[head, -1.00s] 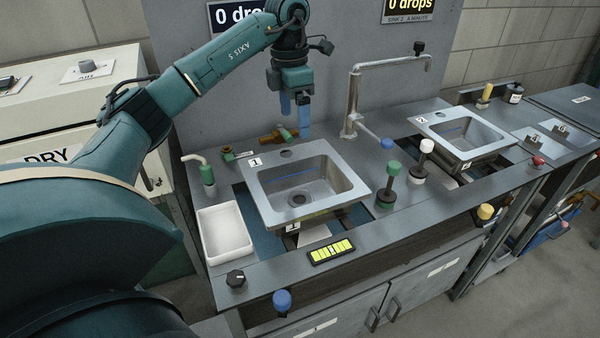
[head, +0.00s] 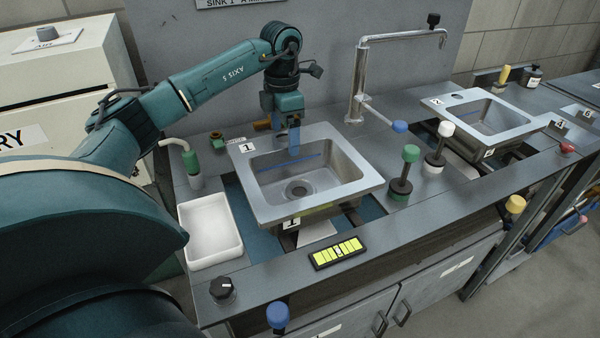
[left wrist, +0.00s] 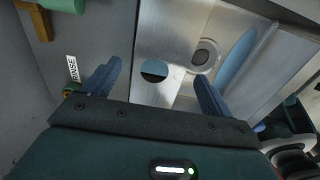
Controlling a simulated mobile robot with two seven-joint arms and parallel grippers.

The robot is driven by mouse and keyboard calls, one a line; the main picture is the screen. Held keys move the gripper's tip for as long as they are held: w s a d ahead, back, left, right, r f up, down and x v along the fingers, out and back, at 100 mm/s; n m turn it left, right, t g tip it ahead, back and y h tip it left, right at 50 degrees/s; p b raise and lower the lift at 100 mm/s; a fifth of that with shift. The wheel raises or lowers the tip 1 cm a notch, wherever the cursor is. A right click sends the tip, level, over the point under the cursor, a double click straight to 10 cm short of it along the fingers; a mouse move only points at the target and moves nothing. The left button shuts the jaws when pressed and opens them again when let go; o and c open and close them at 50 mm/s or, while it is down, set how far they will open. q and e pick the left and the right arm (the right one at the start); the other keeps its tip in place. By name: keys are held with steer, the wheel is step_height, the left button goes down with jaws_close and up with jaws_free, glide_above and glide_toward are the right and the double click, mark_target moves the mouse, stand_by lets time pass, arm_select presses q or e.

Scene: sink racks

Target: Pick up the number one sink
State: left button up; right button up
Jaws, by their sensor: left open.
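The number one sink (head: 265,213) is a square grey steel basin with "1" tags on its back left rim corner and front. It sits in an opening of the counter, and its drain shows inside. My left gripper (head: 288,140) points down at the sink's back rim, its blue fingers open with nothing held. In the left wrist view the open fingers of the left gripper (left wrist: 157,85) lie on either side of the round hole in the rim of the sink (left wrist: 180,45). Whether the fingers touch the rim I cannot tell. My right gripper is out of view.
A tall faucet (head: 358,85) stands right of the sink. A white tray (head: 211,262) and a green-based spout (head: 192,170) are at left. Green-topped (head: 410,155) and white-topped (head: 445,130) knobs stand at right, before the number two sink (head: 487,118).

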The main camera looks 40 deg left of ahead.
mark_target(285, 151)
arm_select(q)
steer(key=shift+f+p, duration=0.3)
steer(key=shift+f, duration=2.45)
steer(key=shift+f, duration=0.2)
steer(key=shift+c, duration=0.3)
steer(key=c, duration=1.8)
steer(key=shift+r, duration=0.1)
